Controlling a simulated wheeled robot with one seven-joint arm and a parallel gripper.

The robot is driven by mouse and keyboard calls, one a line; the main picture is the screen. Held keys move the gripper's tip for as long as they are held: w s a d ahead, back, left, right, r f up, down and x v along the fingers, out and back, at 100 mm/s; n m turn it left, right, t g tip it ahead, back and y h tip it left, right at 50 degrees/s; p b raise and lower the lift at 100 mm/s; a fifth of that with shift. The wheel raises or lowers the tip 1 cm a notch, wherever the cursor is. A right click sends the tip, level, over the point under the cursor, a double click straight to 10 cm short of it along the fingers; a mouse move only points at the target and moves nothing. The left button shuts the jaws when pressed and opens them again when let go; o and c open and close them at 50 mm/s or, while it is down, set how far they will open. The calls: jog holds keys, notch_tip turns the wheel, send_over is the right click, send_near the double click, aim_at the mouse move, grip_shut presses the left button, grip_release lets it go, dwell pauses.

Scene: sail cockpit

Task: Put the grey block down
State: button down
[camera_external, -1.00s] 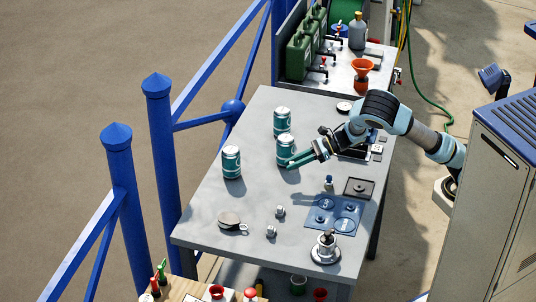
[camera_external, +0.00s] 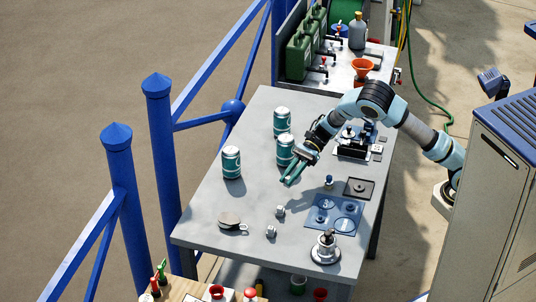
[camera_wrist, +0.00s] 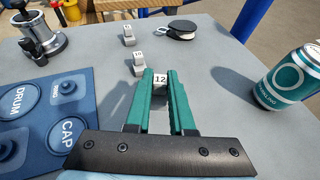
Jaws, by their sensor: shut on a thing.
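My gripper (camera_external: 292,177) is over the table (camera_external: 210,215), its green fingers pointing down towards the near left. In the wrist view my gripper (camera_wrist: 161,82) is shut on a small grey block (camera_wrist: 160,80) with a white label reading 12, held at the fingertips. In the outside view the held block cannot be made out. Two other small grey labelled blocks stand on the table beyond the fingertips, the nearer one (camera_wrist: 138,63) and the farther one (camera_wrist: 128,36). I cannot tell whether the held block touches the table.
Several teal cans (camera_external: 232,162) stand left of and behind my gripper. A blue mat (camera_external: 312,220) with printed circles lies to the right, with a metal winch-like fitting (camera_external: 326,250) in front.

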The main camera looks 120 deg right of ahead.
aim_at(289, 195)
notch_tip(289, 195, down, 4)
jog(key=shift+f+p, duration=0.1)
jog(key=shift+p, duration=0.4)
jog(key=shift+f+b, duration=0.25)
jog(key=shift+b, duration=0.1)
jog(key=c, duration=0.8)
grip_release()
jog(key=shift+r, duration=0.1)
jog(key=shift+r+p, duration=0.15)
jog(key=shift+p, duration=0.15)
